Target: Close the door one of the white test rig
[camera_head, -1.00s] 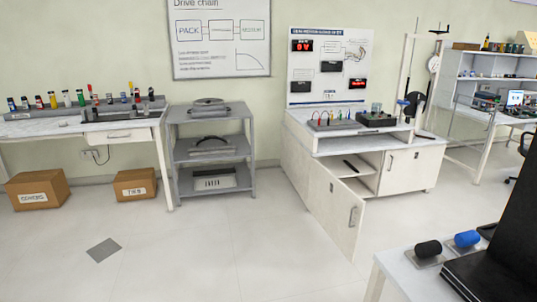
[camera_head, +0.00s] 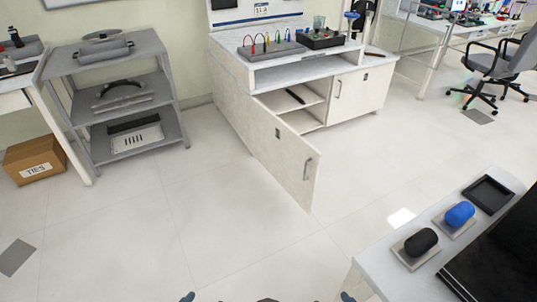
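The white test rig (camera_head: 232,92) is a cabinet bench in the upper middle. Its left door (camera_head: 285,160) stands wide open, swung out into the room, with an upright bar handle (camera_head: 307,168) near its free edge. The open bay shows a shelf (camera_head: 312,97) with a dark slim object (camera_head: 295,96) on it. The right door (camera_head: 350,98) is shut. Small dark parts of my body peek in at the bottom edge, well short of the rig. I cannot tell whether they belong to my grippers.
A grey shelf cart (camera_head: 170,90) stands left of the rig, with a cardboard box (camera_head: 35,160) beyond it. A white table (camera_head: 375,270) with a black and a blue cylinder is at the lower right. The floor (camera_head: 220,225) before the door is clear.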

